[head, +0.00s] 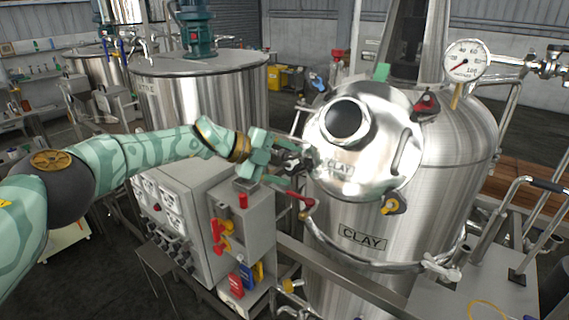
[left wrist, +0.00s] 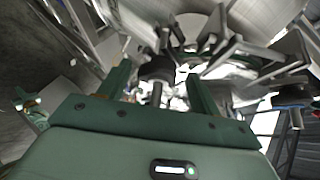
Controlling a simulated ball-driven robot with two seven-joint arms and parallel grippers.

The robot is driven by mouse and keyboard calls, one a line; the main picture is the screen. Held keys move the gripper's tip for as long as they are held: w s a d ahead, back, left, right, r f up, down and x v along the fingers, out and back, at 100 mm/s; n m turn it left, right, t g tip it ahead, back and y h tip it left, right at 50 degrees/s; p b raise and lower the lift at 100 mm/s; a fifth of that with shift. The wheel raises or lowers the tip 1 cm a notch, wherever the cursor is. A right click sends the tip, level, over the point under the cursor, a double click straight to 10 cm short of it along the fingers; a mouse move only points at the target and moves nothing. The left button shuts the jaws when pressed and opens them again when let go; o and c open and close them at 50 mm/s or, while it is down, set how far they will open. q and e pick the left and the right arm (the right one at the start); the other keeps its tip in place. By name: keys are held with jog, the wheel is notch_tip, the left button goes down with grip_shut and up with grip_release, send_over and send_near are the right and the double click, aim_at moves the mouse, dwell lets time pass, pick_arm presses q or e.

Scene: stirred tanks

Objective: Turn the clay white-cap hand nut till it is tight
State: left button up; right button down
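The CLAY tank (head: 362,238) has a round steel lid (head: 345,165) with several coloured-cap hand nuts around its rim. My left gripper (head: 291,160) is at the lid's left edge, beside a dark hand nut there. In the left wrist view a dark knob (left wrist: 156,69) stands between the two green fingers of my left gripper (left wrist: 160,85). The fingers are apart, with gaps visible on both sides of the knob. A white cap cannot be made out clearly, as the gripper hides much of this nut. My right gripper is not in view.
Other rim nuts are green (head: 381,72), red (head: 427,105), yellow (head: 390,206) and blue (head: 318,84). A grey control box (head: 185,215) stands below my left arm. A pressure gauge (head: 465,60) is at the upper right. A second tank (head: 195,100) stands behind my arm.

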pick_arm(q)
jog(key=b+v, duration=0.2)
jog(key=v, duration=1.4)
jog(key=shift+a, duration=0.2)
